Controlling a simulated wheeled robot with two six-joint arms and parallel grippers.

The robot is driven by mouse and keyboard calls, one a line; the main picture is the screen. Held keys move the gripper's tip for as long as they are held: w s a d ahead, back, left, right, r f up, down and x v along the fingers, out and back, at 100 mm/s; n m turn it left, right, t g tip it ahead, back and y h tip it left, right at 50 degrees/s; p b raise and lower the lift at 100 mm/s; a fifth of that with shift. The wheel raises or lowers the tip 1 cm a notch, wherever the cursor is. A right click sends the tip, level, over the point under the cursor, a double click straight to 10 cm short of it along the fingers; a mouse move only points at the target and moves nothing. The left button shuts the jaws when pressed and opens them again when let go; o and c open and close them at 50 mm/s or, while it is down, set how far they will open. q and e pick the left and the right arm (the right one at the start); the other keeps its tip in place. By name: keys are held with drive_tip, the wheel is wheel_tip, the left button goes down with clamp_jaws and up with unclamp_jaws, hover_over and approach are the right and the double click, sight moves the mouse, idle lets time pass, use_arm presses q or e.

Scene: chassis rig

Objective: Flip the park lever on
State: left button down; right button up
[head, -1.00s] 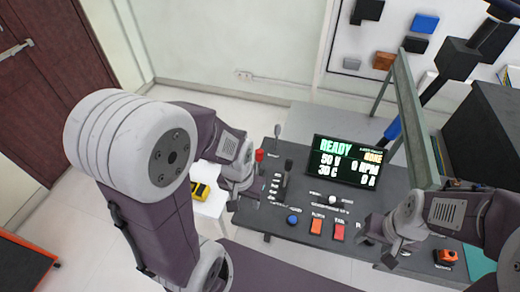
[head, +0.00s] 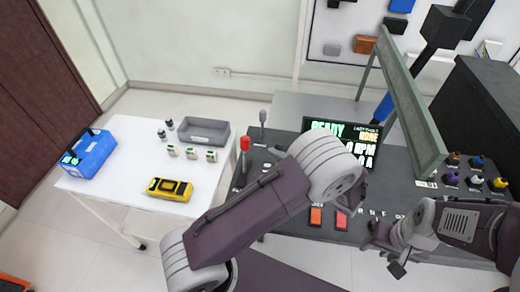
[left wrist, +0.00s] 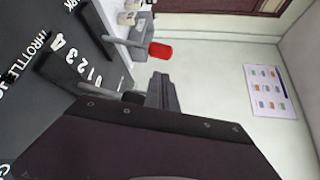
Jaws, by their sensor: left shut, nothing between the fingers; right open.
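The park lever, with a red knob (head: 244,145), stands at the left edge of the dark console in the head view. The red knob (left wrist: 160,51) also shows in the left wrist view, just beyond my left fingertips, near a partly cut-off label ending "RK". My left gripper (left wrist: 163,80) is shut and empty; a gap shows between it and the knob in the picture. In the head view my left arm hides that gripper and the middle of the console. My right gripper (head: 398,262) is open at the console's right front, away from the lever.
A second, grey-topped lever (head: 262,118) stands behind the red one. A display (head: 340,130) is partly covered by my arm. A white table (head: 122,205) at left holds a yellow meter (head: 169,188), a grey bin (head: 204,131) and a blue case (head: 90,152). A slanted frame (head: 410,105) rises at right.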

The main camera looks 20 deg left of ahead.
sight(245, 155)
use_arm(q)
drive_tip(key=shift+w+d+f, duration=0.1)
drive_tip(key=shift+d+f, duration=0.15)
drive_tip(key=shift+a, duration=0.1)
drive_tip(key=p+x, duration=0.1)
drive_tip(key=x, duration=0.8)
drive_tip(key=shift+w+a, duration=0.2)
drive_tip(key=shift+a, duration=0.15)
drive_tip(key=shift+f, duration=0.1)
